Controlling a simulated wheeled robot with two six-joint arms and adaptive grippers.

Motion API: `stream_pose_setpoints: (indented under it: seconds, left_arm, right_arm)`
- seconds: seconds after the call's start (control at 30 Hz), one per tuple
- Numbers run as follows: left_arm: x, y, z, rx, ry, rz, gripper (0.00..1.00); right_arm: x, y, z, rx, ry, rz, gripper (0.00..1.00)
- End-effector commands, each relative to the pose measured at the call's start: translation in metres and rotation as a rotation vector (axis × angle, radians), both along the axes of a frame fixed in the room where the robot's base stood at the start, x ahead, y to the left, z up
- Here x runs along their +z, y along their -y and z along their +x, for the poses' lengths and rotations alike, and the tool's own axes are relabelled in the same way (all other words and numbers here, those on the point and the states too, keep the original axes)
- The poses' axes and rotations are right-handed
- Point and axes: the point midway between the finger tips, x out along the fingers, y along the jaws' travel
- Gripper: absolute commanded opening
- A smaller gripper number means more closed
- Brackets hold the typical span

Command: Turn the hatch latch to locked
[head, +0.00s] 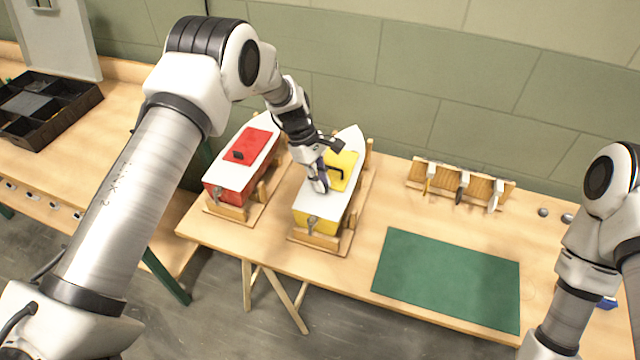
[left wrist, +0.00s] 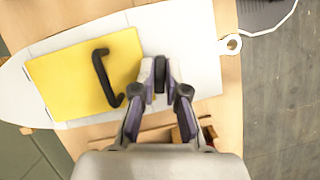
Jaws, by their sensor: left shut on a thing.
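The yellow hatch (head: 344,170) with its black bar handle lies on the white deck of the yellow boat. In the left wrist view the hatch (left wrist: 70,75) and its handle (left wrist: 103,75) are left of my fingers. My left gripper (head: 318,187) is over the deck just beside the hatch. In the left wrist view its fingers (left wrist: 160,75) are closed around a small black piece, the hatch latch (left wrist: 160,68), at the hatch's edge. The fingers hide most of the latch, so I cannot tell its angle. My right gripper is out of view; only its arm shows.
A red boat (head: 228,180) with a red hatch (head: 250,146) stands to the left on a wooden cradle. A green mat (head: 448,278) and a tool rack (head: 460,180) are to the right. A black divided tray (head: 48,115) is on the left bench.

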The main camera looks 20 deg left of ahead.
Motion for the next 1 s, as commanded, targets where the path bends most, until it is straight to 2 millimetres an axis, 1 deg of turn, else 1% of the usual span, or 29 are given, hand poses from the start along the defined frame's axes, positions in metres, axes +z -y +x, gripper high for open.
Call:
stream_pose_setpoints:
  seconds: [0.03,0.4,0.7,1.0]
  left_arm:
    - [-0.009,0.001,-0.002,-0.045,-0.006,0.001,0.0]
    - [-0.008,0.003,0.002,-0.396,-0.009,0.001,0.0]
    - [-0.007,0.006,0.004,-0.681,-0.009,0.001,0.0]
    - [-0.006,0.009,0.006,-0.962,-0.009,0.0,0.0]
  right_arm:
    - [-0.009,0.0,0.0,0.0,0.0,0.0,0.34]
    - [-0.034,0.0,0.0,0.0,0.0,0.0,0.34]
    - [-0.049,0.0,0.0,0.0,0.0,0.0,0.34]
    - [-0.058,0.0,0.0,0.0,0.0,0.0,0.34]
